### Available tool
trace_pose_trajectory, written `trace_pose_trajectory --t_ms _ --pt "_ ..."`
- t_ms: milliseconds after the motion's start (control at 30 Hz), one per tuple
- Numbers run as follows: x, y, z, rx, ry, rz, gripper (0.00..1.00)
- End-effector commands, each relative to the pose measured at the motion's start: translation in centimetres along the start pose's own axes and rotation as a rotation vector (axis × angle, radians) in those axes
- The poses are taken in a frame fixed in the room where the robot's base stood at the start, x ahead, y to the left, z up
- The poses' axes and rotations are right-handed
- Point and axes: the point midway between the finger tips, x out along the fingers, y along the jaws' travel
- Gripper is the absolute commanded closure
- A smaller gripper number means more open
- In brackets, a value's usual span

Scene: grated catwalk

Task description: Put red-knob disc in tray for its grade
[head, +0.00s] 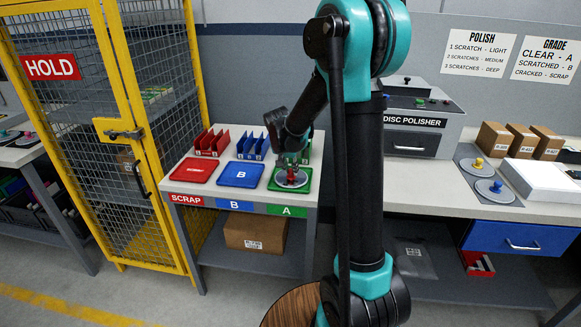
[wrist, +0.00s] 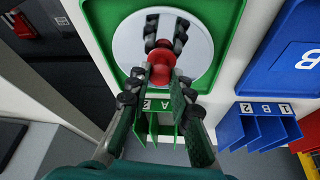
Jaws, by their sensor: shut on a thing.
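The red-knob disc (head: 290,178) is a pale grey round plate with a red knob. It lies within the rim of the green A tray (head: 272,186) at the right end of the tray row. My gripper (head: 292,160) comes down from above and is shut on the red knob. In the wrist view the disc (wrist: 200,50) sits inside the green tray (wrist: 97,20), with my fingers around the red knob (wrist: 160,72). I cannot tell whether the disc rests on the tray floor. No scratches or cracks can be made out on its visible face.
The blue B tray (head: 241,174) and red SCRAP tray (head: 193,170) are empty, with small bins behind them. Discs with a yellow knob (head: 477,164) and a blue knob (head: 496,188) lie on the right bench. A yellow cage (head: 150,150) stands left.

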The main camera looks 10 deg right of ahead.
Motion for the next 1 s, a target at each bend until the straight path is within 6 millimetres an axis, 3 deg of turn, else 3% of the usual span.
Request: trace_pose_trajectory --t_ms 433,467,600,833,1000 --pt "0.13 0.0 0.05 0.0 0.0 0.0 1.0" --pt "0.13 0.0 0.05 0.0 0.0 0.0 0.76" --pt "0.13 0.0 0.05 0.0 0.0 0.0 0.58" --pt "0.13 0.0 0.05 0.0 0.0 0.0 0.55" --pt "0.13 0.0 0.05 0.0 0.0 0.0 0.38"
